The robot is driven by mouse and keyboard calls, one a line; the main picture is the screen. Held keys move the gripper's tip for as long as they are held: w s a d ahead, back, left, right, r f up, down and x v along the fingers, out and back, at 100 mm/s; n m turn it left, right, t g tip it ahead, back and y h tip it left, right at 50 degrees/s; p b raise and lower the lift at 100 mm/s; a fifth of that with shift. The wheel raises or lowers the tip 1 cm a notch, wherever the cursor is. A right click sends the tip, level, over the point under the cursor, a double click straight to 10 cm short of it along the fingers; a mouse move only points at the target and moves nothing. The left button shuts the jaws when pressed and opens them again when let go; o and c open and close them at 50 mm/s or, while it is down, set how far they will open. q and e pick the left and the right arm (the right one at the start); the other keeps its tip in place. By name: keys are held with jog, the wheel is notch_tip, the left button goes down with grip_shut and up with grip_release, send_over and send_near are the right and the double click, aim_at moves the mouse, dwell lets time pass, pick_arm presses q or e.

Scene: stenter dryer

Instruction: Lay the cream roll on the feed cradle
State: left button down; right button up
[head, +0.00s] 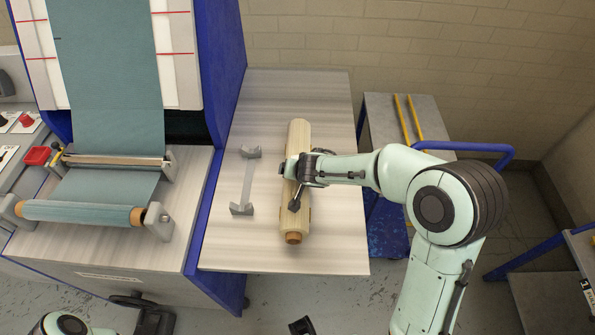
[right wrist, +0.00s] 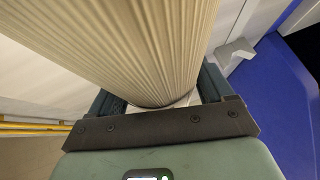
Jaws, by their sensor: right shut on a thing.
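The cream roll (head: 298,215) is a ribbed cylinder with a brown core end. It is upright in the head picture, over the pale side table, and fills the right wrist view (right wrist: 130,40). My right gripper (head: 297,170) is shut around its middle. I cannot tell whether the roll touches the table. The feed cradle (head: 247,182), a grey bar with a notched rest at each end, stands on the table just left of the roll, apart from it and empty. Part of my left arm shows at the bottom left; its dark end (head: 152,318) is cut off, and its fingers are unclear.
The side table (head: 335,250) is otherwise bare. A blue machine panel (head: 222,60) rises along its left side. A teal roll (head: 80,212) lies in the machine at left, its cloth running upward. A grey cart (head: 440,125) with a blue handle stands behind my right arm.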

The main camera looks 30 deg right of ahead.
jog(key=shift+f, duration=0.1)
jog(key=o, duration=1.5)
jog(key=shift+c, duration=0.2)
jog(key=p+v, duration=0.1)
jog(key=v, duration=1.2)
jog(key=shift+s, duration=0.15)
